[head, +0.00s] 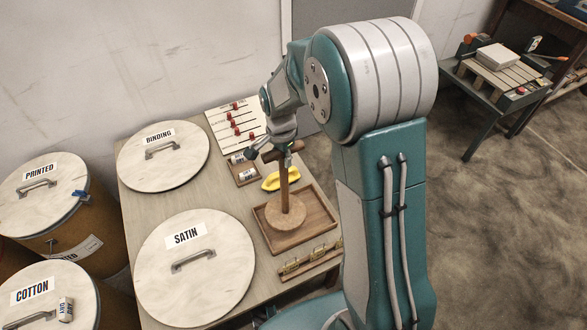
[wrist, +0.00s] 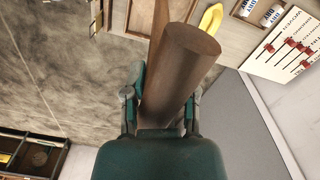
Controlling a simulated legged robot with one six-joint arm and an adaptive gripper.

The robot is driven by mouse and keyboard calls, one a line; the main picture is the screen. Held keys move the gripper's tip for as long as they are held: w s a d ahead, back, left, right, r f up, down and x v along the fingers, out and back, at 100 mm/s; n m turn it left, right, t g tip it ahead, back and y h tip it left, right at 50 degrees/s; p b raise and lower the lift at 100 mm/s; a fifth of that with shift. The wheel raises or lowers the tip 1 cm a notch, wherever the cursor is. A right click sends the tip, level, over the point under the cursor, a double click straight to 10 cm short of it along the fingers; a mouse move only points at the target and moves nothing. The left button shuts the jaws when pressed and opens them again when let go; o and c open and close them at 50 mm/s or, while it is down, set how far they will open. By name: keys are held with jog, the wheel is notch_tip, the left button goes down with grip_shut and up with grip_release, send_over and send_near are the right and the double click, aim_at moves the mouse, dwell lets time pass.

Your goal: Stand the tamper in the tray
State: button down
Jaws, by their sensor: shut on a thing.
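The tamper (head: 285,211) is a wooden tool with a round disc foot, an upright shaft and a darker crossbar handle. My gripper (head: 273,149) is shut on the crossbar at its top. In the wrist view the dark handle (wrist: 192,55) lies between the two fingers of my gripper (wrist: 162,97). The tray (head: 326,226) is a square, shallow wooden tray with a raised rim, near the table's right edge. The tamper looks upright, with its foot over the tray's inside. I cannot tell whether the foot touches the tray floor.
A yellow object (head: 281,179) lies just behind the tray. Behind it, a small box (head: 243,171) holds white labelled rolls. Round lids marked SATIN (head: 196,285) and BINDING (head: 190,172) lie to the left. A rack with brass pieces (head: 309,262) is in front.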

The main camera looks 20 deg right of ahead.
aim_at(284, 187)
jog(key=w+d+f, duration=0.2)
jog(key=d+f, duration=0.1)
jog(key=f, duration=0.5)
jog(key=shift+d+f, duration=0.2)
jog(key=shift+d, duration=0.05)
jog(key=shift+w+f, duration=0.1)
jog(key=shift+c, duration=2)
grip_release()
